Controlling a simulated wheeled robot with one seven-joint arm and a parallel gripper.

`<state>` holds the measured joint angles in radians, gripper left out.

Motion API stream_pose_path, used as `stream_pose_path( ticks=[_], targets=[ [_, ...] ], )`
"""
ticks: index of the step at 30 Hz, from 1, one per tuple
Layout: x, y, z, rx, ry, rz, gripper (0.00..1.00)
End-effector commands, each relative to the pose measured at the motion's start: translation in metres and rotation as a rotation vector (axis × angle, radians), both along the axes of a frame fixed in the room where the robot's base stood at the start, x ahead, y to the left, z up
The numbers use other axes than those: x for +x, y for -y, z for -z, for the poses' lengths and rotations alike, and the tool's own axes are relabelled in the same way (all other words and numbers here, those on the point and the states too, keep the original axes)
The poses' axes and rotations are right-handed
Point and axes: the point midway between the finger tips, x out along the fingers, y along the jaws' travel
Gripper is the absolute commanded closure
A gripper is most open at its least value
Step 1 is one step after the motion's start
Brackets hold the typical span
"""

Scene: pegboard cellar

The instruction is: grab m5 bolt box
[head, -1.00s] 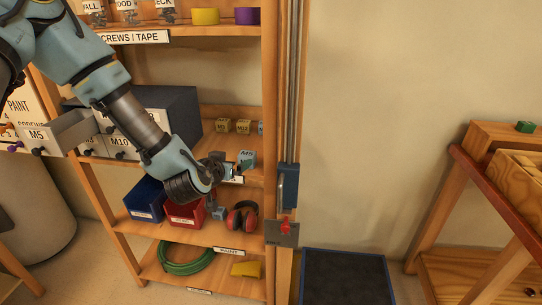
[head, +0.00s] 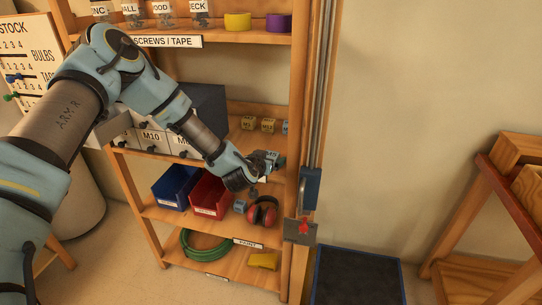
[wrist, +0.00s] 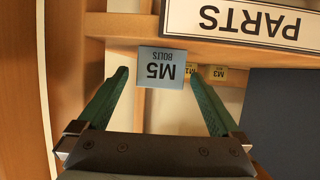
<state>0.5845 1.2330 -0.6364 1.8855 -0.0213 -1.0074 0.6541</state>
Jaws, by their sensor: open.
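The M5 bolt box (wrist: 160,68) is a small light blue box labelled "M5 BOLTS", upside down in the wrist view. It sits between the tips of my open gripper (wrist: 157,76), with a gap visible toward each finger. The fingers do not press on it. In the head view my gripper (head: 258,168) is at the front right of the middle shelf, and the box (head: 273,157) shows only partly beside it.
Small yellow boxes (head: 267,125) stand farther back on the shelf. A PARTS sign (wrist: 240,22) is close by in the wrist view. Below are a blue bin (head: 175,187), a red bin (head: 209,196) and red earmuffs (head: 263,212). A shelf post (head: 299,100) stands just right.

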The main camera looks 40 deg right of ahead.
Motion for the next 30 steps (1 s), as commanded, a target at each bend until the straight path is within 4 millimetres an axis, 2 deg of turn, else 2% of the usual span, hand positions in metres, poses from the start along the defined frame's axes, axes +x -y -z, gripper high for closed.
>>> stream_pose_path(
  ticks=[9,30],
  targets=[
    [0.0013,0.0033,0.0019,0.0,0.0,0.001,0.01],
    [0.0014,0.0031,0.0016,0.0,0.0,0.001,0.8]
  ],
)
